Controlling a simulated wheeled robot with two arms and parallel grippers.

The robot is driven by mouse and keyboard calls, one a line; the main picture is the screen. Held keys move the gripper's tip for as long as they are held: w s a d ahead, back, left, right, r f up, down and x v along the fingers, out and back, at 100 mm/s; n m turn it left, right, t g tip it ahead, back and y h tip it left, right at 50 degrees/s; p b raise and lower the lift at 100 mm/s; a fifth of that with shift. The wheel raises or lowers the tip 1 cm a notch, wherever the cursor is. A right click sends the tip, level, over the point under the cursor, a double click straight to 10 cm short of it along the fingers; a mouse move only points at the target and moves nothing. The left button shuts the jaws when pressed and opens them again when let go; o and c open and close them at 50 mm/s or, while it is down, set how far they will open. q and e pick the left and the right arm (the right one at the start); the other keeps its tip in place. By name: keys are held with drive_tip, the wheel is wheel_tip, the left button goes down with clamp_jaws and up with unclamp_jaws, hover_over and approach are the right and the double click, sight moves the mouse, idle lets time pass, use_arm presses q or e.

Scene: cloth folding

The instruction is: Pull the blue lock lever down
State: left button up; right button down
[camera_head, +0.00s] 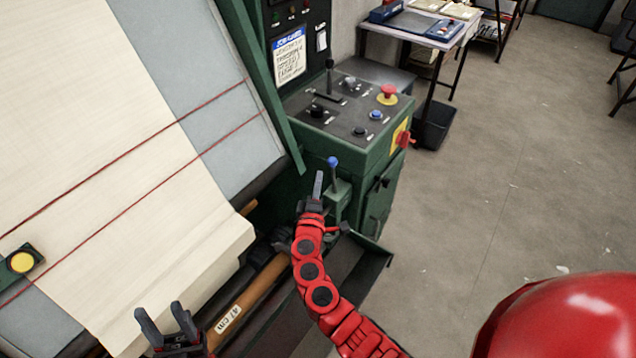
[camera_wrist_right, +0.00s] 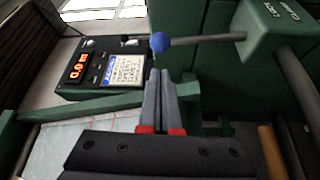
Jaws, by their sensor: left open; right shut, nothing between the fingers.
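The lock lever has a blue ball knob (camera_head: 333,161) on a thin rod and stands up from a small green block at the machine's front right. In the right wrist view, the blue knob (camera_wrist_right: 160,42) and its grey rod lie just beyond my fingertips, with the rod running right into the green lock housing (camera_wrist_right: 272,28). My right gripper (camera_head: 318,178) is shut and empty, its tips just left of and slightly below the knob. I cannot tell whether they touch. My left gripper (camera_head: 164,318) is open and empty over the cloth's lower edge.
Cream cloth (camera_head: 90,130) with red lines covers the sloped machine bed. A green control box (camera_head: 350,110) with knobs and a red button stands behind the lever. Open floor (camera_head: 520,180) lies to the right.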

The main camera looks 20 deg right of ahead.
drive_tip(key=x, duration=0.6)
drive_tip(key=shift+w+d, duration=0.1)
drive_tip(key=s+d+m+b, duration=0.1)
drive_tip(key=s+d+b, duration=0.3)
drive_tip(key=s+b, duration=0.2)
drive_tip(key=shift+d+f+h, duration=0.15)
drive_tip(key=shift+d+h, duration=0.1)
drive_tip(key=shift+h, duration=0.05)
idle(0.9)
drive_tip(key=shift+w, duration=0.1)
idle(0.3)
